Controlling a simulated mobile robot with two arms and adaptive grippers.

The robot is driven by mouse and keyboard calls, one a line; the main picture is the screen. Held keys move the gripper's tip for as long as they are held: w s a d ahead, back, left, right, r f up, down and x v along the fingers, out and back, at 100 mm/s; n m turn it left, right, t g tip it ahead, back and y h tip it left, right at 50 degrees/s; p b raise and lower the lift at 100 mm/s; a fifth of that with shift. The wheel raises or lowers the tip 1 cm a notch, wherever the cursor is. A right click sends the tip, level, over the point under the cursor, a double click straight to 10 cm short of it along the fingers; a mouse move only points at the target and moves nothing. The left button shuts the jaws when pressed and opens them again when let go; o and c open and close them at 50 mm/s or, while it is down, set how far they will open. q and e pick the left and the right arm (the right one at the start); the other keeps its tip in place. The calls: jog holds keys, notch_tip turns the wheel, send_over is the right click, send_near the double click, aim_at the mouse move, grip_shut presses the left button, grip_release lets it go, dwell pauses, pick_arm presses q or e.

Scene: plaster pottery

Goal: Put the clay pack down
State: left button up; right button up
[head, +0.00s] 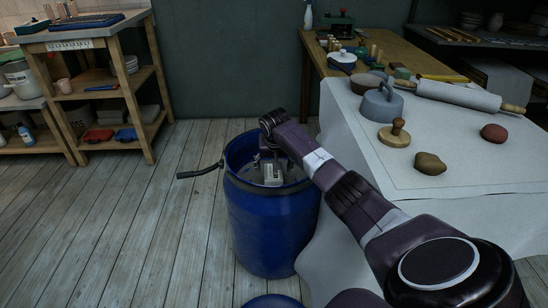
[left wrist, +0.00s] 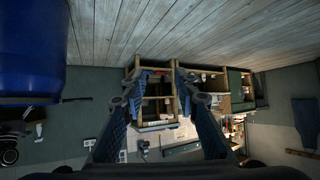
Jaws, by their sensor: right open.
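My right arm reaches over the open blue barrel (head: 265,225) in the head view. My right gripper (head: 270,165) points down inside the barrel's mouth and is open. A pale grey block with a dark mark, which looks like the clay pack (head: 272,175), shows at the gripper, inside the rim. The arm and rim partly hide it, and I cannot tell whether it touches the fingers or what it rests on. My left gripper (left wrist: 157,88) is open and empty in the left wrist view. The barrel also shows there, at the upper left (left wrist: 30,45).
A cloth-covered table (head: 455,185) stands right of the barrel, with a rolling pin (head: 455,94), a brown lump (head: 430,163) and a red lump (head: 494,134). A dark handle (head: 200,172) sticks out left of the barrel. Wooden shelves (head: 100,90) stand at the left. The floor between is clear.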

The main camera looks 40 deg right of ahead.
pick_arm(q)
jog(key=s+a+f+g+p, duration=0.1)
jog(key=s+a+f+g, duration=0.1)
jog(key=s, duration=0.3)
jog(key=s+a+f+g+y+p, duration=0.1)
jog(key=s+f+g, duration=0.3)
jog(key=s, duration=0.2)
jog(key=shift+a+f+y, duration=0.3)
jog(key=shift+a+f, duration=0.1)
pick_arm(e)
jog(key=v, duration=0.5)
jog(key=shift+s+r, duration=0.1)
